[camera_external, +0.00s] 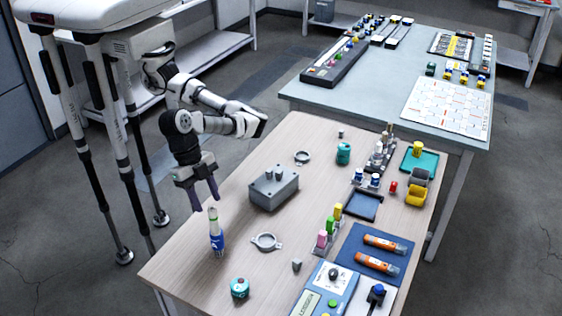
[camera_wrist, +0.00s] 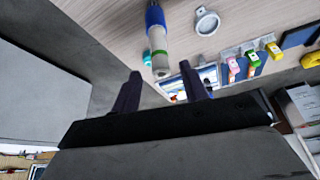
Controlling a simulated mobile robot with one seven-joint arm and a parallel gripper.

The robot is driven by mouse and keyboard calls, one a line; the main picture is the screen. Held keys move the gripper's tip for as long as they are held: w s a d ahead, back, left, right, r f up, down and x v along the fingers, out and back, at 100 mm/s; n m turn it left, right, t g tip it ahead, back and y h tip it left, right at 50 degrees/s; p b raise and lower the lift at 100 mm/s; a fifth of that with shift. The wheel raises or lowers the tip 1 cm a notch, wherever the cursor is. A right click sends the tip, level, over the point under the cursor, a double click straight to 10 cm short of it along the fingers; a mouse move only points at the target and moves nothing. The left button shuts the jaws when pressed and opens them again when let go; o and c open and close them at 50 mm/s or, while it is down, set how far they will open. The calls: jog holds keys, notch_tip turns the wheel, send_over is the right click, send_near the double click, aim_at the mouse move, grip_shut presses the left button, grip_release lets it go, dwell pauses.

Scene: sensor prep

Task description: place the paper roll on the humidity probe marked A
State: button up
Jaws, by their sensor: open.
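My gripper (camera_external: 207,205) is open and empty, fingers pointing down, just above a blue, white and grey cylinder with a green band (camera_external: 216,240). This cylinder stands upright near the left edge of the wooden table. In the wrist view it also shows (camera_wrist: 157,38), beyond the gap between my open fingers (camera_wrist: 158,72) and apart from them. Two orange cylinders with labels (camera_external: 377,263) lie on a blue mat. Teal rolls stand at the front (camera_external: 239,288) and farther back (camera_external: 343,153). I cannot tell which item is the paper roll or read a letter A.
A grey box with knobs (camera_external: 273,188) and a grey ring clamp (camera_external: 266,242) stand right of my gripper. Pink, green and yellow blocks (camera_external: 329,229) and a blue-green device (camera_external: 325,291) stand farther right. The wood around the upright cylinder is mostly clear.

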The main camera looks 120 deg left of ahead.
jog(key=shift+v, duration=2.3)
